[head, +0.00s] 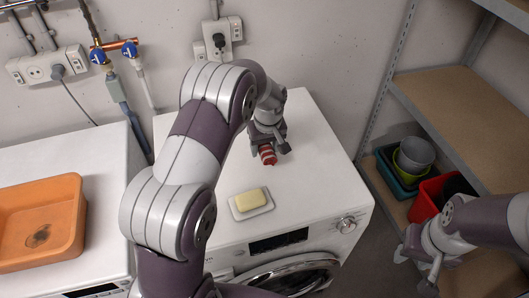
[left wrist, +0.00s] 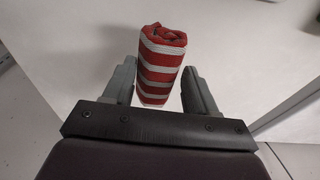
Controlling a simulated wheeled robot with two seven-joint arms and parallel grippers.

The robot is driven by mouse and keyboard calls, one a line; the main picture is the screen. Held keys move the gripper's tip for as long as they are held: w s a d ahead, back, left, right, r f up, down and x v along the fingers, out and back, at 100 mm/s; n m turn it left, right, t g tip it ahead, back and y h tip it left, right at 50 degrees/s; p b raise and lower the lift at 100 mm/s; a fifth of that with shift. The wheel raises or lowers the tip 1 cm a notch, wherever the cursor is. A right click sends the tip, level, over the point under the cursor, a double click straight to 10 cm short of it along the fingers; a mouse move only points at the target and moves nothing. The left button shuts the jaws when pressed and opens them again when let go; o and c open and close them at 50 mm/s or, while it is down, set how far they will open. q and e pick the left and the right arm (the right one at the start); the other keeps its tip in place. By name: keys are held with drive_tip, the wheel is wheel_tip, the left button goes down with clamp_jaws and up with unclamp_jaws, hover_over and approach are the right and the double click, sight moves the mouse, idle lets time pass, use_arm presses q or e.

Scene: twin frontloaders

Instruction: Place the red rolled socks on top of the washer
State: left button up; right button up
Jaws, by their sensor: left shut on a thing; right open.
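The red and white striped rolled socks (head: 268,155) are over the top of the right white front-loading machine (head: 315,165), towards its back. My left gripper (head: 270,143) is shut on the socks, with its arm reaching across the machine. In the left wrist view the socks (left wrist: 162,65) stick out between the two fingers (left wrist: 160,88). I cannot tell whether the socks touch the machine's top. My right gripper (head: 418,268) is open and empty, low at the right, beside the machine and in front of the shelf.
A yellow soap bar (head: 250,199) lies on a white dish on the right machine's top. An orange basin (head: 72,225) sits on the left white machine (head: 105,160). A shelf rack (head: 460,105) at right holds bins, including a red one (head: 425,204). Pipes and sockets line the wall.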

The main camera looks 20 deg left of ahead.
use_arm(q)
drive_tip(key=shift+a+f, duration=0.1)
drive_tip(key=shift+f, duration=0.05)
wheel_tip(320, 180, down, 4)
drive_tip(key=shift+r+p, duration=0.1)
drive_tip(key=shift+p, duration=0.3)
drive_tip(key=shift+w, duration=0.1)
drive_tip(key=shift+f, duration=0.3)
drive_tip(key=o, duration=1)
drive_tip(key=shift+o, duration=0.2)
